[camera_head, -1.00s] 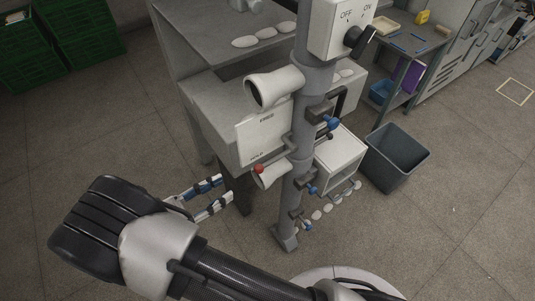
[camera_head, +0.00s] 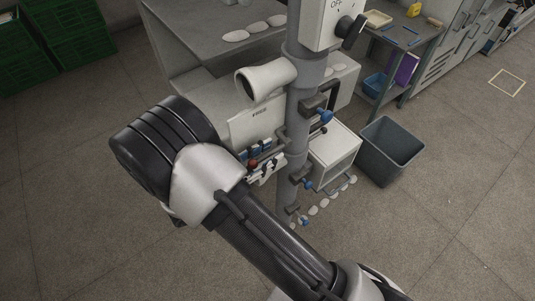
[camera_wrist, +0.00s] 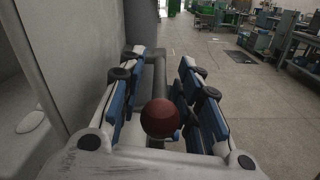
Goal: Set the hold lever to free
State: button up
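The hold lever's red ball knob (camera_head: 253,163) is low on the light panel (camera_head: 262,126) in the head view. The word FREE is at the panel's top; the lower label is hidden behind my gripper. In the wrist view the red knob (camera_wrist: 161,118) sits between my two blue-padded fingers, with a grey bar behind it. My gripper (camera_wrist: 162,62) is open around the knob, with gaps seen on both sides. In the head view my gripper (camera_head: 270,158) is partly hidden by my wrist.
A grey post (camera_head: 303,105) stands just right of the panel, carrying blue-knobbed clamps and a switch box (camera_head: 322,22). A white cone (camera_head: 266,79) juts out above the panel. A grey bin (camera_head: 390,150) stands to the right.

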jog(key=shift+c, duration=0.5)
grip_shut()
dwell(0.4)
